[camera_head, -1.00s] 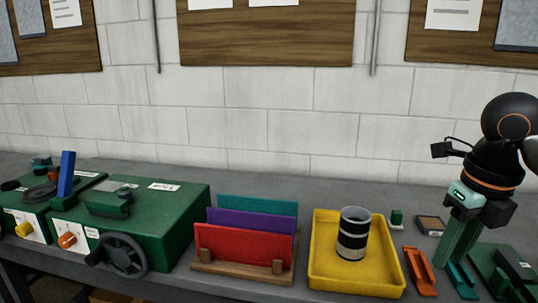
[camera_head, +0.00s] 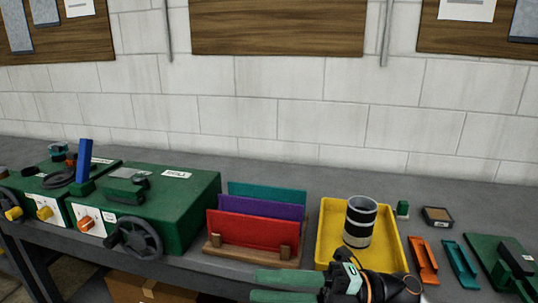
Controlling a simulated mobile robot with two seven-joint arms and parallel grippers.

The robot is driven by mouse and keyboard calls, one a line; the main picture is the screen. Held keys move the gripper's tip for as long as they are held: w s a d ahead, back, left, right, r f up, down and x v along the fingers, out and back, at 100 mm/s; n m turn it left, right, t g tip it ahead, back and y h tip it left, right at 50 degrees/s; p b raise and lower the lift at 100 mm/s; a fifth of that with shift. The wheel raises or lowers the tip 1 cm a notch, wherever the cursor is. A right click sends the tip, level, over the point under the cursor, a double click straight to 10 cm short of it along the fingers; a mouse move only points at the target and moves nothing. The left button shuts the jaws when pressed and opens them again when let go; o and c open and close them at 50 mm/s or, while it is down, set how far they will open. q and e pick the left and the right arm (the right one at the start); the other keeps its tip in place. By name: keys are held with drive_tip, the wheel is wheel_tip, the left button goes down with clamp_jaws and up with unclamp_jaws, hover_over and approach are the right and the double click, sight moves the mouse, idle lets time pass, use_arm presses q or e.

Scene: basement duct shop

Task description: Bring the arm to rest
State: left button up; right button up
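My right gripper (camera_head: 254,285) is low in the head view, at the front edge of the bench. Its two green fingers point left, with a gap between them and nothing seen in it. Its dark wrist (camera_head: 372,285) is in front of the lower edge of the yellow tray (camera_head: 328,235) and hides part of it. How high the gripper is over the floor or bench is hard to tell. My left gripper is not in view.
A black-and-grey banded cylinder (camera_head: 359,222) stands in the tray. A wooden rack (camera_head: 238,252) holds coloured panels. Green machines (camera_head: 165,208) with handwheels stand left. Orange (camera_head: 423,262) and teal (camera_head: 460,265) pieces lie right. A cardboard box (camera_head: 150,290) is below the bench.

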drive_tip(key=w+d+f+m+t+h, duration=0.2)
drive_tip(key=f+m+t+h, duration=0.15)
drive_tip(key=m+t, duration=0.35)
drive_tip(key=w+d+f+m+t+h+p, duration=0.1)
drive_tip(key=w+d+f+m+t+h, duration=0.15)
drive_tip(key=f+m+t, duration=0.4)
drive_tip(key=w+d+f+m+t+h, duration=0.25)
drive_tip(key=m+t, duration=0.25)
drive_tip(key=m, duration=0.5)
drive_tip(key=s+d+f+m+g+h, duration=0.3)
drive_tip(key=s+f, duration=0.5)
drive_tip(key=f, duration=0.5)
drive_tip(key=s+d+f+m+g+h, duration=0.4)
drive_tip(key=s+d+f+m+h, duration=0.2)
drive_tip(key=f, duration=0.6)
drive_tip(key=s+m, duration=0.1)
drive_tip(key=s, duration=0.1)
drive_tip(key=shift+s+f+p, duration=0.35)
drive_tip(key=shift+p, duration=0.05)
drive_tip(key=shift+d, duration=0.1)
